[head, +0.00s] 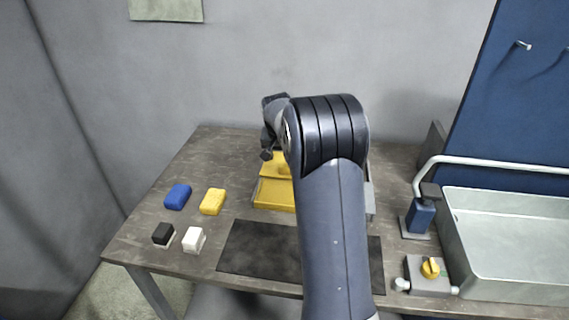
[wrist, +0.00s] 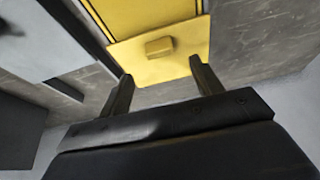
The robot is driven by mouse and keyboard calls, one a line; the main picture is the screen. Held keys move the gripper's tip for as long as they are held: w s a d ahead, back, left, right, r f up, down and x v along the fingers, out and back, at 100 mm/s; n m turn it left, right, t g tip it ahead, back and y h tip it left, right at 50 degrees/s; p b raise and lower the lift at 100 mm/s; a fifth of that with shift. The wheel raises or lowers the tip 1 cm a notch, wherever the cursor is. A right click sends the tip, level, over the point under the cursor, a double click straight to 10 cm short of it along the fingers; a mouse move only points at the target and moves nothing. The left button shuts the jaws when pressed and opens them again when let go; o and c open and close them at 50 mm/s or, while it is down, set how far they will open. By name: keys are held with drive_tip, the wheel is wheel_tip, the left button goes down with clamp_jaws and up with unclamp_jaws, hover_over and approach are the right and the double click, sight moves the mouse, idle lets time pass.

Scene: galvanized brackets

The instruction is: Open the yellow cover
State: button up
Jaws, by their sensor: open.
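The yellow cover (head: 274,195) is at the back middle of the table in the head view, partly hidden behind my arm. In the wrist view the cover (wrist: 181,66) is a flat yellow panel with a small raised yellow block, a handle (wrist: 158,47), on it. A second yellow surface with dark edge lines adjoins it above. My gripper (wrist: 161,70) is open and empty, its two fingers apart on either side below the handle. I cannot tell whether the fingers touch the cover. In the head view my gripper is mostly hidden by the arm.
A blue block (head: 177,196), yellow block (head: 212,201), black block (head: 163,234) and white block (head: 194,240) lie at the left. A dark mat (head: 258,252) lies in front.

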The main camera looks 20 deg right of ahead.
drive_tip(key=shift+v, duration=2.3)
drive_tip(key=p, duration=0.1)
approach(284, 177)
drive_tip(key=w+d+f, duration=0.2)
drive_tip(key=f, duration=0.1)
drive_tip(key=w+d+f, duration=0.1)
drive_tip(key=w, duration=0.1)
drive_tip(key=shift+f, duration=0.35)
drive_tip(key=shift+s+a+f, duration=0.1)
drive_tip(key=shift+a, duration=0.05)
drive_tip(key=shift+s+a, duration=0.2)
drive_tip(key=shift+s, duration=0.15)
